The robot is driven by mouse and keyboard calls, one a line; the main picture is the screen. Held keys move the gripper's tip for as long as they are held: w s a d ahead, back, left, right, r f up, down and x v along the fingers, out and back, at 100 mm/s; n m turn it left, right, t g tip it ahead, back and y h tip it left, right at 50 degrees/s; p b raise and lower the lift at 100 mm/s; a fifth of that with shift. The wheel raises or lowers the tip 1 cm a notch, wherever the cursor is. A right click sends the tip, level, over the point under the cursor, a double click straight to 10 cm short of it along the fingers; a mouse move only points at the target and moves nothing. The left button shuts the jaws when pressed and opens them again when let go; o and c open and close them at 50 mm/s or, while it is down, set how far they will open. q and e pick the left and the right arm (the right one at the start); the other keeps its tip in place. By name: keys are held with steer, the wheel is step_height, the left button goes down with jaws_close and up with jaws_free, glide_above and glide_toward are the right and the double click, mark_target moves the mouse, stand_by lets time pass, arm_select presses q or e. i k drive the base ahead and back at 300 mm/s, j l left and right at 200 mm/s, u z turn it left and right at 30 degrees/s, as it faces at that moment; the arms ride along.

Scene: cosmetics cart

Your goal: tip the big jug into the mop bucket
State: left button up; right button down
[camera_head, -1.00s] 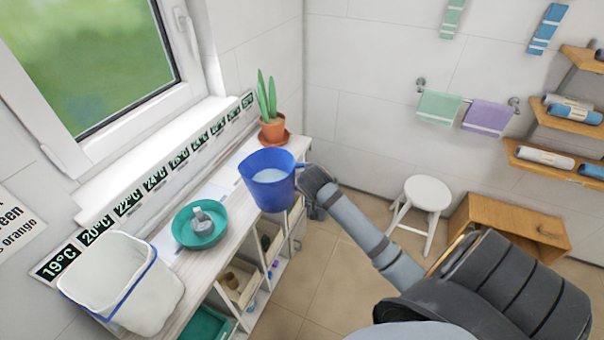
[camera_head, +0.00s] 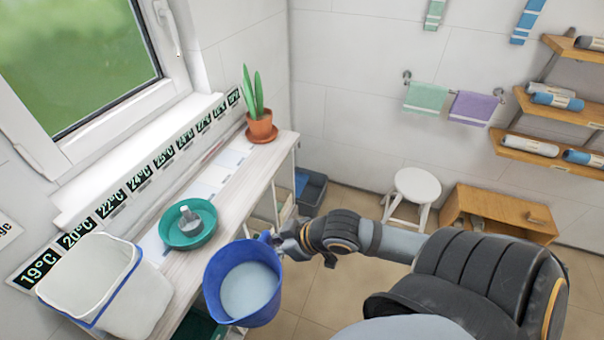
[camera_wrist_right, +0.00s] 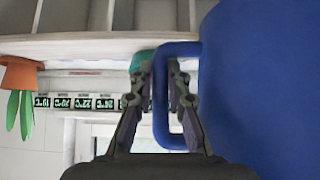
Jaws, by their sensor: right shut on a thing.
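The big blue jug (camera_head: 262,308) hangs in the air in front of the cart, its open top showing a pale bluish-white content. My right gripper (camera_head: 281,240) is shut on its handle, on the jug's right side. In the right wrist view, the gripper's fingers (camera_wrist_right: 168,85) close around the blue handle (camera_wrist_right: 176,48), and the jug's wall (camera_wrist_right: 262,90) fills the right side. My left gripper is not in view.
A teal basin (camera_head: 188,236) with a grey object in it sits on the cart (camera_head: 220,208) between bucket and plant. A potted plant (camera_head: 261,127) stands at the far end. A dark crate (camera_head: 315,192) and a white stool (camera_head: 417,184) stand beyond.

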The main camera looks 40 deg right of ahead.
mark_target(311, 186)
steer(key=i+l, duration=0.15)
steer(key=l, duration=0.7)
steer(key=i+l+u, duration=0.1)
steer(key=l, duration=0.75)
steer(key=i+l, duration=0.1)
steer(key=l, duration=0.75)
steer(key=i+l+u, duration=0.15)
steer(key=l, duration=0.7)
steer(key=k, duration=0.05)
